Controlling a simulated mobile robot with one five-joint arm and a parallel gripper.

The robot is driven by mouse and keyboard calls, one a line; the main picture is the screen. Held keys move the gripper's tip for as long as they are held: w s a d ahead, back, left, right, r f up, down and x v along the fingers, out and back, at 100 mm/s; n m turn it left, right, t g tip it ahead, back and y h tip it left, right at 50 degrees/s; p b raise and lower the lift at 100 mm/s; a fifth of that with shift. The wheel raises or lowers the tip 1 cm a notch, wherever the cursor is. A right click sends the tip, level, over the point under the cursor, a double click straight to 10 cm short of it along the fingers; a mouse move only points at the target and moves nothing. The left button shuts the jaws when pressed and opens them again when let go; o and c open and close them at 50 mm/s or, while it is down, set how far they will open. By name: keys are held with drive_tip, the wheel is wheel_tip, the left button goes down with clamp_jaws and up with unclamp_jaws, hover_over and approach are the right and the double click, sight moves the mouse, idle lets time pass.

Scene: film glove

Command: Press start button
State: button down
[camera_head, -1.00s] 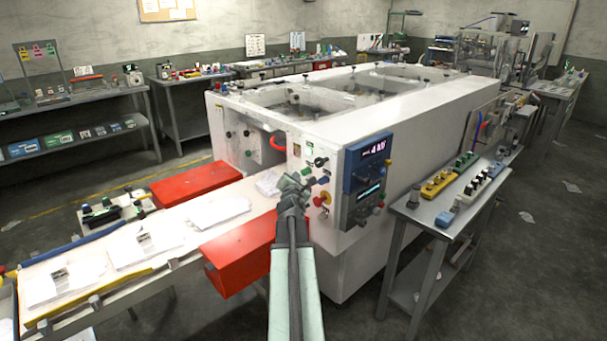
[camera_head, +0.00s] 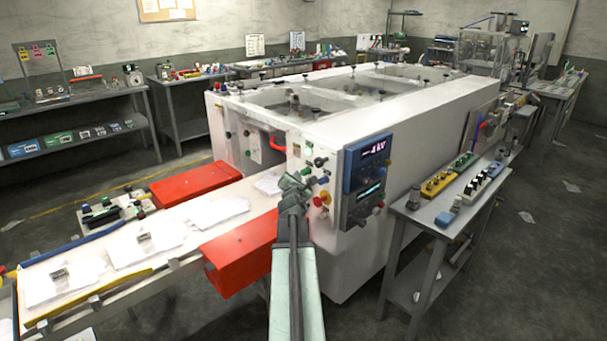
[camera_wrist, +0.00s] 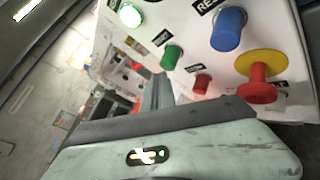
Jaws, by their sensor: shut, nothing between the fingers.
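The control panel on the white machine's front corner (camera_head: 300,220) carries several buttons. In the wrist view, a green button (camera_wrist: 171,57) sits just above and beyond my gripper (camera_wrist: 157,92), whose fingers are shut and empty. A bright green lit round one (camera_wrist: 130,15) is further up left. A blue button (camera_wrist: 228,30) sits to the right, under a partly cut label. A small red button (camera_wrist: 202,83) is below it. The label by the green button is too blurred to read. In the head view my gripper (camera_head: 292,188) is in front of the panel and hides part of it.
A red mushroom knob on a yellow disc (camera_wrist: 258,86) stands out close to the right of my gripper. Red guard boxes (camera_head: 240,258) flank the conveyor (camera_head: 190,222). A blue display unit (camera_head: 367,165) and a grey side table (camera_head: 440,215) stand to the right.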

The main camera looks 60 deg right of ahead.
drive_tip(key=shift+s+d, duration=0.15)
drive_tip(key=shift+d, duration=0.35)
idle(0.7)
drive_tip(key=shift+w+a, duration=0.25)
drive_tip(key=shift+a, duration=0.55)
